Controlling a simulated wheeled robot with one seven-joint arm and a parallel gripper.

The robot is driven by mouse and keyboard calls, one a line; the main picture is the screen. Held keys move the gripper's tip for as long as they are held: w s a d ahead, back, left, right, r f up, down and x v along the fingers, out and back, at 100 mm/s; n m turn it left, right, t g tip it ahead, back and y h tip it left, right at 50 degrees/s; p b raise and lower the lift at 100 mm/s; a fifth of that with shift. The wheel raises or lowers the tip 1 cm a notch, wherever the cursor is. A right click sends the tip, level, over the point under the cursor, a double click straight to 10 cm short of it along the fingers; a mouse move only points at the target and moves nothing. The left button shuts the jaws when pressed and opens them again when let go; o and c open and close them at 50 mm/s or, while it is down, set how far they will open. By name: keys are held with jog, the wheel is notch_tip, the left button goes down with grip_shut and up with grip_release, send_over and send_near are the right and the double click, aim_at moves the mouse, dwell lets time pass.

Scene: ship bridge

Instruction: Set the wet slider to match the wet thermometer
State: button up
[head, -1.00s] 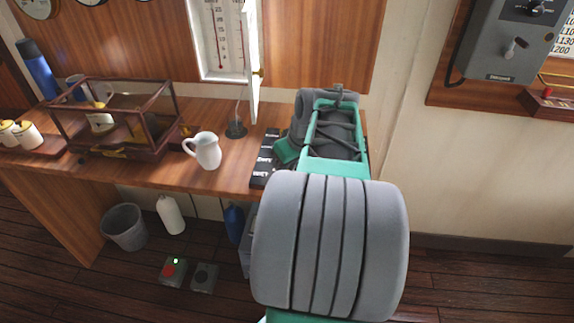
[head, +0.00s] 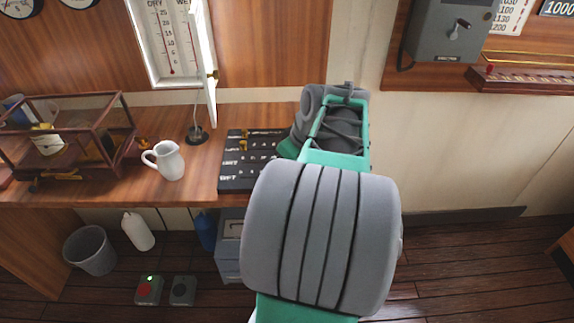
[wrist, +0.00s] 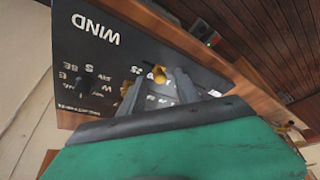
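The thermometer case (head: 146,45) hangs open on the wall in the head view. Its dry thermometer (head: 163,40) shows a scale; the wet thermometer (head: 187,35) beside it is partly hidden by the open door (head: 203,60), and its reading is unclear. The black slider board (head: 235,170) lies on the desk, its right end hidden by my arm. Its row labels are too small to read surely. In the wrist view the board (wrist: 85,60) shows "WIND" and yellow knobs (wrist: 159,74). My gripper (wrist: 157,90) is open above the board, fingers apart, nothing held.
A white jug (head: 168,161) stands left of the board. A wooden-framed glass case (head: 75,165) stands further left. A grey box (head: 450,30) is on the right wall. A bin (head: 90,250) and pedals (head: 149,290) are on the floor.

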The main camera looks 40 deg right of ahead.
jog(key=shift+r, duration=0.1)
jog(key=v, duration=0.7)
jog(key=shift+r+p, duration=0.3)
jog(key=shift+p, duration=0.1)
jog(key=shift+s, duration=0.15)
